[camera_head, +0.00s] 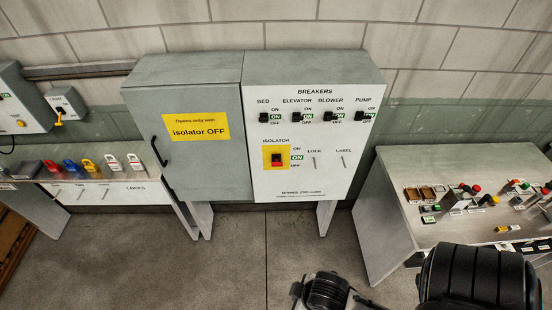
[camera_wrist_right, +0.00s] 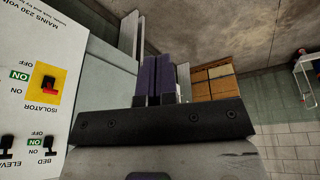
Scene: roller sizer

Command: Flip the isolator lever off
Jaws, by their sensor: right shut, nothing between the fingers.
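The isolator (camera_head: 277,157) is a red and black lever on a yellow plate, low on the left of the white breaker panel. A green ON label sits beside it, with OFF printed below. In the right wrist view the isolator (camera_wrist_right: 48,87) shows at the left with the panel turned over. My right gripper (camera_wrist_right: 160,75) has its two dark fingers together and empty. It is apart from the lever, to its right in that view. My left gripper is in neither view.
Several breaker switches (camera_head: 297,117) line the panel's top, with green ON labels. A grey door (camera_head: 199,135) with a yellow sign is left of the panel. Coloured locks (camera_head: 88,165) lie on the left bench. The right table (camera_head: 430,165) holds small parts. Floor between is clear.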

